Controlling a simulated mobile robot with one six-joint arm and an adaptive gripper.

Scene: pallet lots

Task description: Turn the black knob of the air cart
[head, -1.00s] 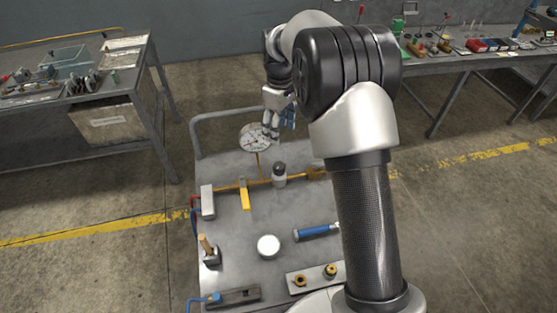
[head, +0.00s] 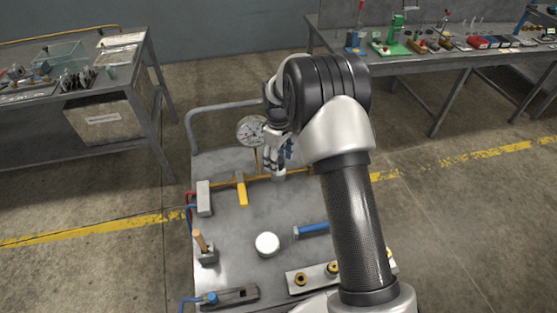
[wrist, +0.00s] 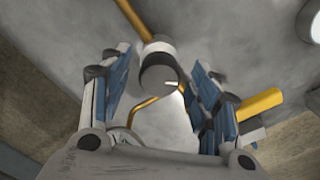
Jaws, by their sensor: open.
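The air cart (head: 225,270) has a grey metal top. Its black knob, a dark cylinder with a pale mark on a light grey body, shows in the wrist view (wrist: 156,78), between my fingers and beyond their tips. In the head view the knob's light base (head: 279,175) shows just under my gripper (head: 275,163); its dark top is mostly hidden by the fingers. My gripper is open, with one finger on each side of the knob in the wrist view. I see gaps on both sides, and no clear contact.
A round gauge (head: 250,131) stands close to the left of my gripper. A yellow lever (head: 242,190) sits left of the knob on a brass pipe. A white round cap (head: 267,244) and a blue-handled tool (head: 312,229) lie nearer.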

